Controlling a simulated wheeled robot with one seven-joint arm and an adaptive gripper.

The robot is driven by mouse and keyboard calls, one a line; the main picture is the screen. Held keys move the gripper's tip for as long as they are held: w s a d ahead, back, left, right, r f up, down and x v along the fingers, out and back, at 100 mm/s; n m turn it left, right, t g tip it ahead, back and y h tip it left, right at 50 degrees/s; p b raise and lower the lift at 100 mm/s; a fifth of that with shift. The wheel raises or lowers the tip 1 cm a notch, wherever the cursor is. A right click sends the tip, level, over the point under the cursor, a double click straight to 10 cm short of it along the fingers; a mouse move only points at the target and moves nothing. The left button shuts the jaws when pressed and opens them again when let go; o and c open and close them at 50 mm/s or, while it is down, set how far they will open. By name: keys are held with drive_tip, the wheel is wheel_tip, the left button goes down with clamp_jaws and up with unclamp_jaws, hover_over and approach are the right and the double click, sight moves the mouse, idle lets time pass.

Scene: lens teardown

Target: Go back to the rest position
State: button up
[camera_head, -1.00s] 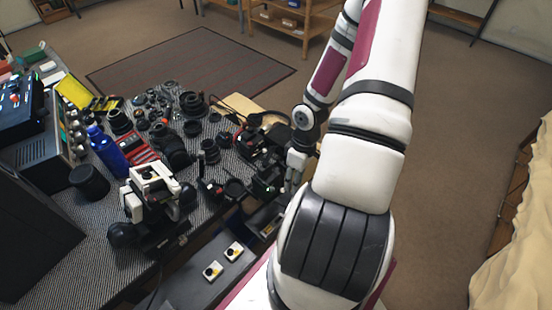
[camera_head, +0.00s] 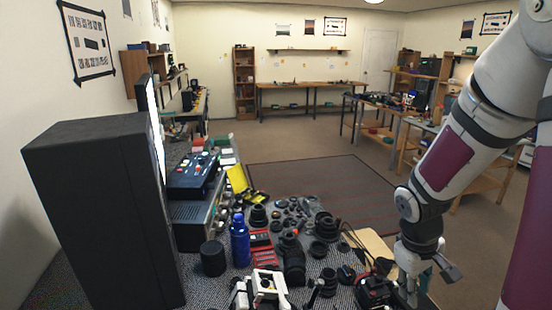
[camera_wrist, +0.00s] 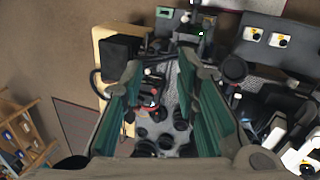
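My gripper shows in the wrist view (camera_wrist: 160,68) with its two green-padded fingers spread well apart. Nothing is held between them; the bench top and small parts show through the gap. In the head view, my gripper (camera_head: 412,292) hangs at the lower right, over the right side of the cluttered bench, pointing down. Its fingertips are partly cut off by the picture's bottom edge there. My arm comes down from the upper right.
Black lens parts (camera_head: 292,222) crowd the bench. A blue bottle (camera_head: 240,240), a black cylinder (camera_head: 213,258) and a large black box (camera_head: 105,215) stand to the left. Beyond the bench, a dark rug (camera_head: 310,185) and open floor are clear.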

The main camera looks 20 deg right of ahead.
drive_tip(key=w+a+r+m+t, duration=0.1)
drive_tip(key=a+r+t, duration=0.2)
drive_tip(key=a+r, duration=0.9)
drive_tip(key=s+a+r+t+y, duration=0.2)
drive_tip(key=s+a+r, duration=0.3)
drive_tip(key=a+r, duration=0.3)
drive_tip(key=shift+s+a+r+t+y+b, duration=0.25)
drive_tip(key=shift+s+a+t+y+b, duration=0.2)
drive_tip(key=shift+a, duration=0.75)
drive_tip(key=shift+w, duration=0.1)
